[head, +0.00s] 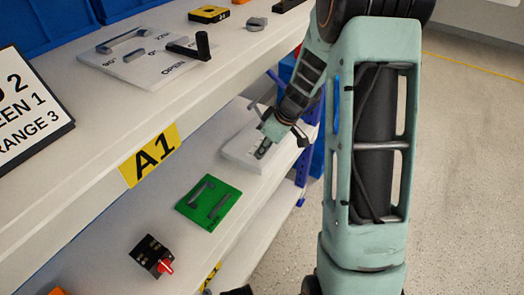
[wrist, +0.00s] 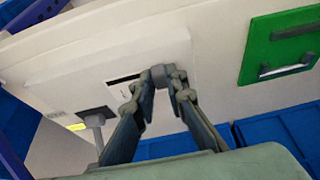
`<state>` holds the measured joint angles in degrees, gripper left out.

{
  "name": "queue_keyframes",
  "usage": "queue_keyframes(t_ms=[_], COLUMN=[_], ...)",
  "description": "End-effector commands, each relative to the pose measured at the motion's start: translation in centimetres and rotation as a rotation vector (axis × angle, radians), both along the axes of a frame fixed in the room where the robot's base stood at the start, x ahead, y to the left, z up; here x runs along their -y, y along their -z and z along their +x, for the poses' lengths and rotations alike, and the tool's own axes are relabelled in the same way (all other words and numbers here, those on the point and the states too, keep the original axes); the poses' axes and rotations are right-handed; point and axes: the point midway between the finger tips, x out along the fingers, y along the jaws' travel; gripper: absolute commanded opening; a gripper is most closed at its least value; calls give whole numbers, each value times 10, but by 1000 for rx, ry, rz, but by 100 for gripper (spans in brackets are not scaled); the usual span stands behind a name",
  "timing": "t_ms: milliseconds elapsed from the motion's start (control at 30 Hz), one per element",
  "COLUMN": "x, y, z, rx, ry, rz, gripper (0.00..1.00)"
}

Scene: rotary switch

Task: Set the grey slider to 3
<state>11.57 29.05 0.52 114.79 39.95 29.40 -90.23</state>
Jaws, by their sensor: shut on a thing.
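A white panel (head: 238,152) lies on the lower shelf in the head view, and it also fills the left half of the wrist view (wrist: 70,84). My gripper (head: 266,146) is down at the panel. In the wrist view its fingertips (wrist: 160,86) are shut on the grey slider (wrist: 160,71), a small grey knob standing on the panel. A dark slot and small marks show just left of the fingers. The numbers are too small to read, so the slider's setting cannot be told. The fingers hide part of the slider.
A green panel with grey handles (head: 209,202) lies nearby on the same shelf. A black box with a red knob (head: 153,257) is nearer. A grey lever on a dark base (wrist: 95,121) stands beside the slot. The upper shelf edge has a yellow A1 label (head: 150,156).

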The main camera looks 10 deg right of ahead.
Motion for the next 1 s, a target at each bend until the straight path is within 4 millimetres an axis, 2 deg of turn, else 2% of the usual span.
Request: queue_keyframes(t_ms=[200,333,733,767,800,900,1000], x=[30,42,49,49,49,49,49], y=[1,0,-2,-2,-2,-2,-1], z=[32,44,50,50,50,49,49], rx=[8,7,9,9,9,9,7], ry=[4,4,4,5,5,4,3], rz=[-2,-1,-6,-6,-6,-6,-4], gripper=[0,0,0,13,18,29,30])
